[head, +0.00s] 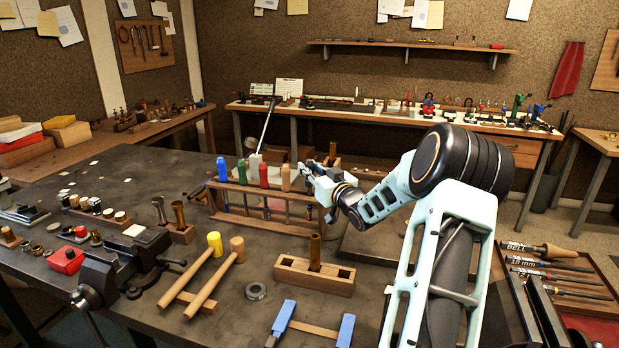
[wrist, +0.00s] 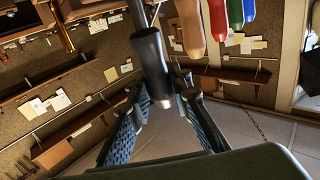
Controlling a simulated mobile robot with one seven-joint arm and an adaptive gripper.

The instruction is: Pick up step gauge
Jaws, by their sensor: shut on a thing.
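A wooden rack (head: 262,222) stands on the dark bench with a row of tools with coloured handles. My gripper (head: 314,180) is at the right end of this row. In the wrist view my gripper (wrist: 163,100) is shut on a dark cylindrical handle with a pale end cap, which looks like the step gauge (wrist: 150,58). The handle lies between the two textured finger pads. In the head view my fingers mostly hide it, and I cannot tell whether its lower end is still in the rack.
A wooden block (head: 300,277) with a brass tube is in front. Two mallets (head: 215,268) and a vise (head: 105,275) are at the left.

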